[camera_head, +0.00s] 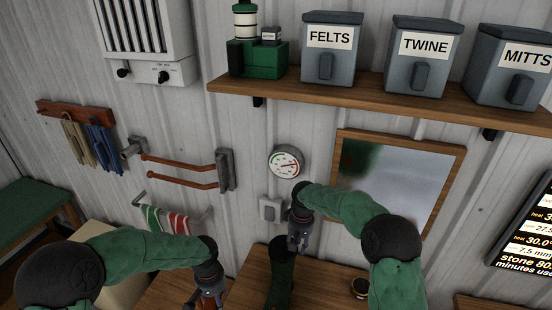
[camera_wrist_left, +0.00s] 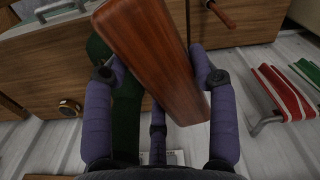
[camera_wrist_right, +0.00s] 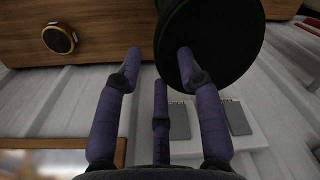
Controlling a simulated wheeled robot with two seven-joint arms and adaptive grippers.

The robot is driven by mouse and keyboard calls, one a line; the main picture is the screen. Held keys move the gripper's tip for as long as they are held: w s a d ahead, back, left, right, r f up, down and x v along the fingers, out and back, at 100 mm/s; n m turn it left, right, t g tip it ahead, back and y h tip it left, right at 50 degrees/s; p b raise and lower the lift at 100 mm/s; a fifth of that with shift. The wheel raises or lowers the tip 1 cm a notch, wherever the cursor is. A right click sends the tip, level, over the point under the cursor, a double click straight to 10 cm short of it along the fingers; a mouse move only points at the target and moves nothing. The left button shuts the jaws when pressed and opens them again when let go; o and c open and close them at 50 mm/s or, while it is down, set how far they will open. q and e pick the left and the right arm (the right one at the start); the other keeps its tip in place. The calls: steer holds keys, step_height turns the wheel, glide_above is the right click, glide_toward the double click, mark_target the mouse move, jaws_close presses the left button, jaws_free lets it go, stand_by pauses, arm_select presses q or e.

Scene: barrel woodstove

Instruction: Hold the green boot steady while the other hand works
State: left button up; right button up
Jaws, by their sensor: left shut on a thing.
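The green boot (camera_head: 281,280) stands upright on the wooden surface in the head view, its dark top facing up. My right gripper (camera_head: 298,243) is just right of the boot's top, fingers spread. In the right wrist view the boot's dark round top (camera_wrist_right: 222,40) lies behind one fingertip of my right gripper (camera_wrist_right: 159,57); I cannot tell whether they touch. My left gripper (camera_head: 208,298) is left of the boot. In the left wrist view my left gripper (camera_wrist_left: 160,72) is shut on a reddish-brown wooden piece (camera_wrist_left: 152,45). The green boot (camera_wrist_left: 126,118) shows behind its left finger.
A small round tin (camera_head: 360,287) sits on the wood right of the boot. A wall shelf (camera_head: 390,98) above carries labelled bins. A framed mirror (camera_head: 400,180), a dial (camera_head: 286,162) and a towel rail (camera_head: 170,218) are on the wall behind.

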step_height(320, 180, down, 6)
steer(key=shift+a, duration=0.2)
steer(key=shift+f, duration=0.1)
stand_by(0.3)
jaws_close()
stand_by(0.5)
